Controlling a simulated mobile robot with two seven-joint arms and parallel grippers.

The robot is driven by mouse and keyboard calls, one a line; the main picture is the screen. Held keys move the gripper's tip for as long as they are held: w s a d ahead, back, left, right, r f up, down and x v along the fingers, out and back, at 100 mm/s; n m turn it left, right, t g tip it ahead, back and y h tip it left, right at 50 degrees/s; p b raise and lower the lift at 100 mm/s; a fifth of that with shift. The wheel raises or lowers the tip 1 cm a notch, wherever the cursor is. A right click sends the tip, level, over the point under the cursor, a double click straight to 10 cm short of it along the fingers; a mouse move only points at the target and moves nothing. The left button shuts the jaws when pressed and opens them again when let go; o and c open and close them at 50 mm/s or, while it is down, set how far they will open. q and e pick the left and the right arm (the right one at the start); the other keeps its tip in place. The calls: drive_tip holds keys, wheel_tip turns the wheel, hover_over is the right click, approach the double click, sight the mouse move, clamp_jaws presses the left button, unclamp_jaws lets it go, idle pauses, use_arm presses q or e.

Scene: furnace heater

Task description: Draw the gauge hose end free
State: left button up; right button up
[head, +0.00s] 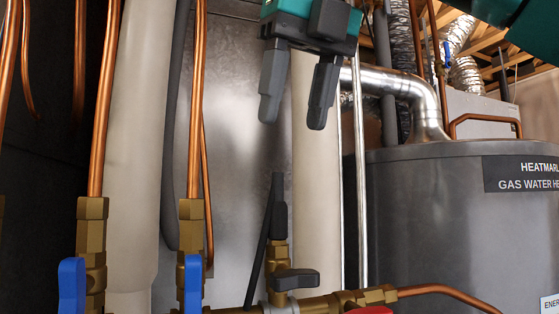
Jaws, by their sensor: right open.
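My right gripper (293,123) hangs in the upper middle of the head view, its two dark grey fingers pointing down with a gap between them. It is open and holds nothing. Below it, a black hose end (279,218) stands upright on a brass fitting (278,254) of the valve assembly. The gripper is above the hose end and apart from it. A dark, thin hose length (258,264) slants down to the left beside the fitting. I cannot tell how the hose end is attached. My left gripper is not in view.
Two brass valves with blue handles (72,286) (193,284) stand at left on copper pipes. A black lever (296,279) and a red handle (369,310) sit low on the brass pipe. Pale pipes rise behind. A grey water heater (440,220) fills the right.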

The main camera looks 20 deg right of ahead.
sight(281, 183)
drive_tip(key=x, duration=1.2)
drive_tip(key=shift+s, duration=0.1)
clamp_jaws()
idle(0.5)
